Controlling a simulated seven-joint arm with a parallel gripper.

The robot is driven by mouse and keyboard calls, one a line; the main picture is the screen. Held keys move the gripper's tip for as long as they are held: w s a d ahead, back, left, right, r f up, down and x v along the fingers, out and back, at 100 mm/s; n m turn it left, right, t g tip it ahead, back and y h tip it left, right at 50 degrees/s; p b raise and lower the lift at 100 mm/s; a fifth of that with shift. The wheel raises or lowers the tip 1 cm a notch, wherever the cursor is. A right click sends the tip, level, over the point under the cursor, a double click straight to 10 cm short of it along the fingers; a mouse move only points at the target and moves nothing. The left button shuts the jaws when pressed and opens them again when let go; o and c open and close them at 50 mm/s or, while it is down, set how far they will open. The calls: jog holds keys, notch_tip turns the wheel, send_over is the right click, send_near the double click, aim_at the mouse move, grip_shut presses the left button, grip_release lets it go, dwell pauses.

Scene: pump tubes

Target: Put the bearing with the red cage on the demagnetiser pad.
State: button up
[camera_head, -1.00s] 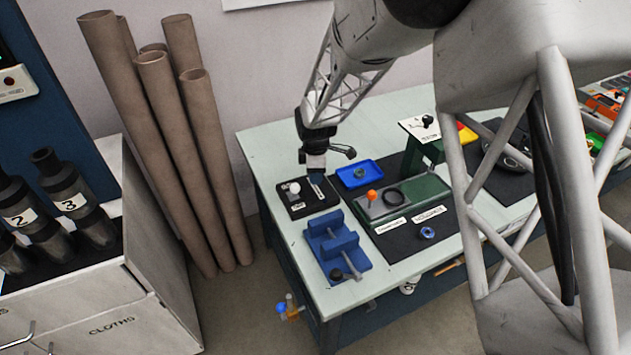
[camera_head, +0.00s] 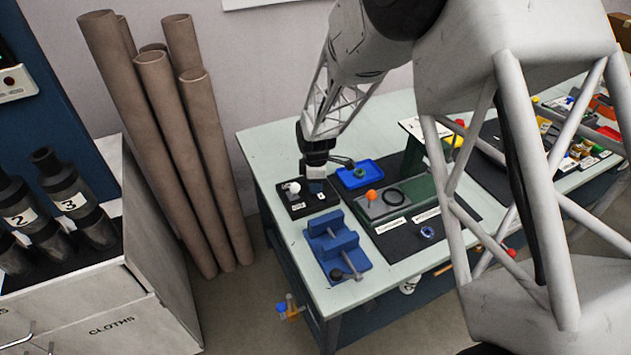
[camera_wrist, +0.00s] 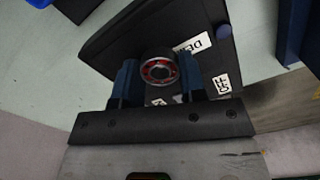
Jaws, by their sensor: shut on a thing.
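The bearing with the red cage (camera_wrist: 158,70) shows in the wrist view as a metal ring with red inside. It sits between the two blue fingers of my gripper (camera_wrist: 159,82), which is shut on it. The demagnetiser is a black box (camera_head: 297,208) with white labels and a white knob, near the table's left end. In the wrist view its black top (camera_wrist: 125,45) is right behind the bearing. In the head view my gripper (camera_head: 316,190) is low over this box and hides the bearing. I cannot tell whether the bearing touches the pad.
A blue vise (camera_head: 335,245) stands in front of the demagnetiser. A blue tray (camera_head: 375,182) with a small greenish part lies behind and right. A green fixture (camera_head: 400,205) with an orange-knobbed lever and black ring is further right. A blue ringed part (camera_head: 428,232) lies on the dark mat.

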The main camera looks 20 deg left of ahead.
jog(key=o, duration=0.9)
jog(key=shift+o, duration=0.2)
jog(key=shift+r, duration=0.1)
notch_tip(320, 180, up, 12)
jog(key=shift+r, duration=0.15)
dwell(0.7)
